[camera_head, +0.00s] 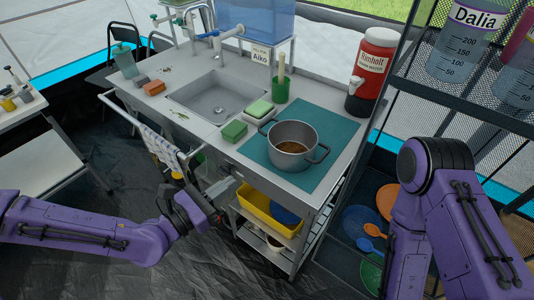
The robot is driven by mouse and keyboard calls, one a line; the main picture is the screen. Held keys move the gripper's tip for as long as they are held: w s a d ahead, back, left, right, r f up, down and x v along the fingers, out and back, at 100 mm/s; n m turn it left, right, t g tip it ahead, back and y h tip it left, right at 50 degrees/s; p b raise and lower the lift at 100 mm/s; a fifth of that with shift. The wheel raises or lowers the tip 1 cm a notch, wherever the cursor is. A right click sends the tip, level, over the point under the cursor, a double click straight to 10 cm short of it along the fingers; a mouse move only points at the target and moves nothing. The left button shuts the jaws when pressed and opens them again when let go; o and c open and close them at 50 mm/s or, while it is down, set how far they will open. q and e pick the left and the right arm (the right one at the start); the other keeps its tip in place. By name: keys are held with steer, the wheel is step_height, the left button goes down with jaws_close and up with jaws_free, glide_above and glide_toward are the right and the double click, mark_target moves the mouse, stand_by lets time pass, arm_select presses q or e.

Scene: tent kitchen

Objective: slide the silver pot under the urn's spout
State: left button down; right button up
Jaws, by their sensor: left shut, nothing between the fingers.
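The silver pot (293,147) stands upright on the teal mat (340,135) at the right end of the counter, with brown contents inside and two dark side handles. The red urn (380,55) with a black base stands behind and to the right of the pot, at the counter's back right. Its white spout (355,85) points left toward the front. The pot is apart from the urn, in front and left of the spout. My left gripper (226,189) is shut and empty, in front of the counter edge and below the pot's level. My right gripper is out of view.
A sink (216,97) is left of the pot. Green sponges (234,131) and a green cup (280,90) stand near the pot's left. A wire rack (450,115) rises on the right. The mat between pot and urn is clear.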

mark_target(276, 151)
arm_select(q)
steer(key=p+x, duration=0.2)
steer(key=x, duration=1)
steer(key=shift+w+d+f+p, duration=0.1)
steer(key=shift+w+d+p, duration=0.2)
steer(key=shift+p, duration=0.1)
steer(key=shift+w+d, duration=0.25)
steer(key=shift+w, duration=0.05)
steer(key=shift+f, duration=0.1)
